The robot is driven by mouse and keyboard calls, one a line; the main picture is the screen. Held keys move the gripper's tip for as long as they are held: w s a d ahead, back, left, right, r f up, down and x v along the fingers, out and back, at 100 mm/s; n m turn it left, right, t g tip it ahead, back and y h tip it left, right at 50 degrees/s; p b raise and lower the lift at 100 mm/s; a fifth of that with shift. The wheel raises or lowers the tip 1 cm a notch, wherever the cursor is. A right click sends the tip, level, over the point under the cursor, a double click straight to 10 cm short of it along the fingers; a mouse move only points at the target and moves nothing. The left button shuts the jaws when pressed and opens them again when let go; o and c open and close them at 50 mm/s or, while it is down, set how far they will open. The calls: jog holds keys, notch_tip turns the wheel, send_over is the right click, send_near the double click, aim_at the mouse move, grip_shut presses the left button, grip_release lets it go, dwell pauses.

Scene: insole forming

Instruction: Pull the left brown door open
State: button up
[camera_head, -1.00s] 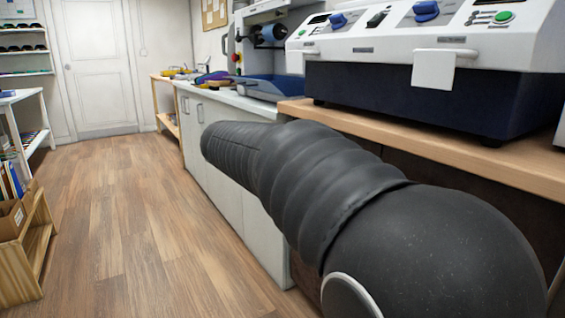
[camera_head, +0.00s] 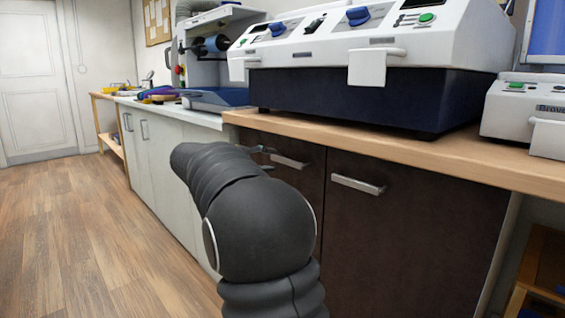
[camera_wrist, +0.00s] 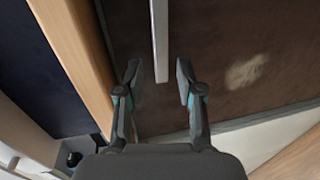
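The left brown door (camera_head: 313,180) is shut under the wooden worktop, and my arm hides much of it. Its silver bar handle (camera_head: 290,161) shows near the top. My gripper (camera_head: 264,157) is just left of this handle, mostly hidden behind my arm. In the wrist view my gripper (camera_wrist: 158,72) is open, with its two fingers spread. The silver handle (camera_wrist: 160,35) reaches from the top edge down to between the fingertips, with a gap on each side. The dark brown door (camera_wrist: 225,50) lies behind it.
The right brown door (camera_head: 420,220), with its own handle (camera_head: 358,185), is shut. The worktop (camera_head: 400,150) juts out above both doors and carries a white and blue machine (camera_head: 340,95). White cabinets (camera_head: 160,160) stand to the left. The wooden floor (camera_head: 80,230) is clear.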

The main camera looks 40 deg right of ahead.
aim_at(281, 160)
jog(key=shift+x, duration=3.1)
grip_shut()
